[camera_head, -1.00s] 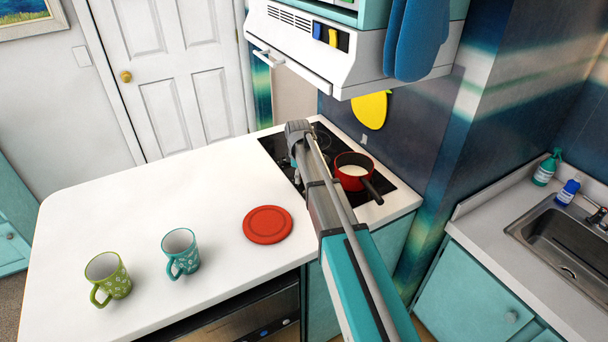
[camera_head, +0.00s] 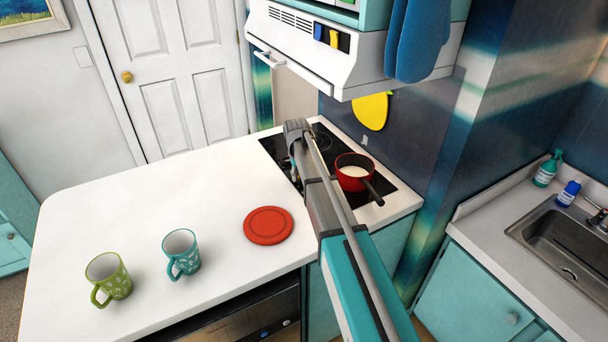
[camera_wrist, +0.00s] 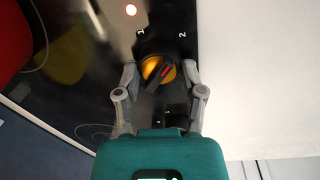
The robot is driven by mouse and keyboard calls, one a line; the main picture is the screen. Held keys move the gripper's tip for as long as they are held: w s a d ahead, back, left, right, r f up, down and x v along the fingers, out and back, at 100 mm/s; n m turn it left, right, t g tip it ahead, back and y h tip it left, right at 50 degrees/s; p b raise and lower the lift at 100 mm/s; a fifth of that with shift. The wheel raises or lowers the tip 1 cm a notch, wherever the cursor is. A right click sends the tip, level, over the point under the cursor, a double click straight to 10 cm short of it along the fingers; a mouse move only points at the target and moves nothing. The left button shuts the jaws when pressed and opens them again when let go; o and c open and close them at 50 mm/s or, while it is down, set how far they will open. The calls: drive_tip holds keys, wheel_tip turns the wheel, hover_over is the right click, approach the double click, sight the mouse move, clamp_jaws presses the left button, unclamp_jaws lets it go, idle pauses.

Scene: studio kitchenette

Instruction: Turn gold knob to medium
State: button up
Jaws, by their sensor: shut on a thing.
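The gold knob (camera_wrist: 153,69) sits on the black cooktop (camera_wrist: 108,90) in the wrist view, with a dark bar and a red mark across its face. The bar is tilted, running from lower left to upper right. My gripper (camera_wrist: 160,76) has one finger on each side of the knob and is shut on it. Numerals are printed around the knob, with a 1 at upper left and a 2 at upper right. A round light glows red above it. In the head view my arm covers the knob, and the cooktop (camera_head: 275,148) shows around the arm.
A red pot (camera_head: 354,180) with white contents stands on the cooktop just right of my arm. A red lid (camera_head: 268,225), a teal mug (camera_head: 181,252) and a green mug (camera_head: 108,277) are on the white counter (camera_head: 130,210). A range hood (camera_head: 315,50) hangs above.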

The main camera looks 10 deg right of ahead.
drive_tip(key=m, duration=0.5)
drive_tip(key=shift+d, duration=0.1)
drive_tip(key=shift+m, duration=0.4)
drive_tip(key=o, duration=1.2)
drive_tip(key=shift+f, duration=0.1)
drive_tip(key=shift+c, duration=0.2)
